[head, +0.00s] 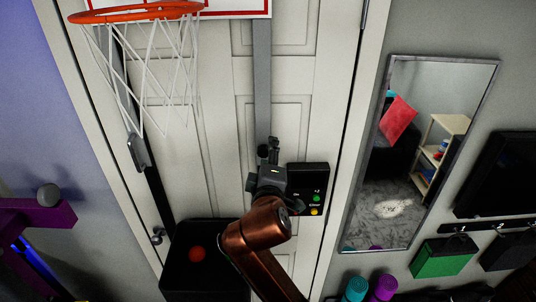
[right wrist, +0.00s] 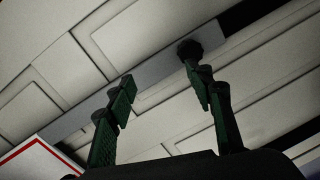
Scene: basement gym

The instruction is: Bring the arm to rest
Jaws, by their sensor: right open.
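My right arm (head: 255,238), copper-coloured, rises from the bottom of the head view. Its dark gripper (head: 269,150) is raised in front of the white door, just left of a black button box (head: 310,178). In the right wrist view the two fingers of this gripper (right wrist: 160,88) stand apart with nothing between them. Behind them are the door panels (right wrist: 130,40) and a grey strap. A round dark knob shows near the right fingertip; I cannot tell whether they touch. My left gripper is not in view.
A basketball hoop (head: 135,12) with a white net hangs at the upper left. A black ball-return panel (head: 205,285) with a red spot is low. A purple rack part (head: 40,218) is at left.

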